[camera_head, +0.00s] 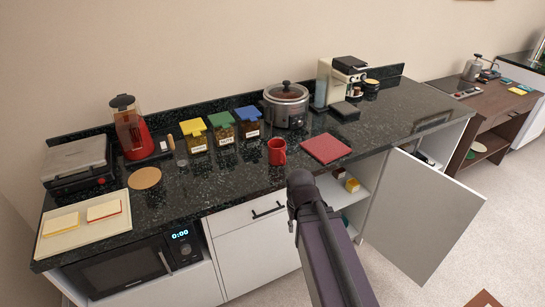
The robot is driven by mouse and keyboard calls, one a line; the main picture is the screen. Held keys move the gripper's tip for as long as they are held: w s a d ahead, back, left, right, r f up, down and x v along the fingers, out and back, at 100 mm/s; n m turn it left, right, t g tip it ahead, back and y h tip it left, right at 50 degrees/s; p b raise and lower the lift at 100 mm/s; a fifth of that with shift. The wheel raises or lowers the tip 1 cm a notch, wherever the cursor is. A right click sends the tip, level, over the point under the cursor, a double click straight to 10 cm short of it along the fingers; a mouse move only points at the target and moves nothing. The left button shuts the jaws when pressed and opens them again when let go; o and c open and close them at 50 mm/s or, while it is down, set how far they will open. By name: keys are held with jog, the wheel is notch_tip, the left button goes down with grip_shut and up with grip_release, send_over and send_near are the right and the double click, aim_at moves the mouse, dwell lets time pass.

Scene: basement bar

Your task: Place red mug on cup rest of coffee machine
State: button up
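The red mug (277,152) stands upright on the dark speckled counter, near its front edge and left of a red square mat. The white and black coffee machine (346,70) stands farther back and to the right, against the wall. My gripper itself does not show. Nothing touches the mug.
A slow cooker (287,104) stands left of the machine. Several lidded jars (223,131) stand behind the mug. A cabinet door (422,213) hangs open below the counter.

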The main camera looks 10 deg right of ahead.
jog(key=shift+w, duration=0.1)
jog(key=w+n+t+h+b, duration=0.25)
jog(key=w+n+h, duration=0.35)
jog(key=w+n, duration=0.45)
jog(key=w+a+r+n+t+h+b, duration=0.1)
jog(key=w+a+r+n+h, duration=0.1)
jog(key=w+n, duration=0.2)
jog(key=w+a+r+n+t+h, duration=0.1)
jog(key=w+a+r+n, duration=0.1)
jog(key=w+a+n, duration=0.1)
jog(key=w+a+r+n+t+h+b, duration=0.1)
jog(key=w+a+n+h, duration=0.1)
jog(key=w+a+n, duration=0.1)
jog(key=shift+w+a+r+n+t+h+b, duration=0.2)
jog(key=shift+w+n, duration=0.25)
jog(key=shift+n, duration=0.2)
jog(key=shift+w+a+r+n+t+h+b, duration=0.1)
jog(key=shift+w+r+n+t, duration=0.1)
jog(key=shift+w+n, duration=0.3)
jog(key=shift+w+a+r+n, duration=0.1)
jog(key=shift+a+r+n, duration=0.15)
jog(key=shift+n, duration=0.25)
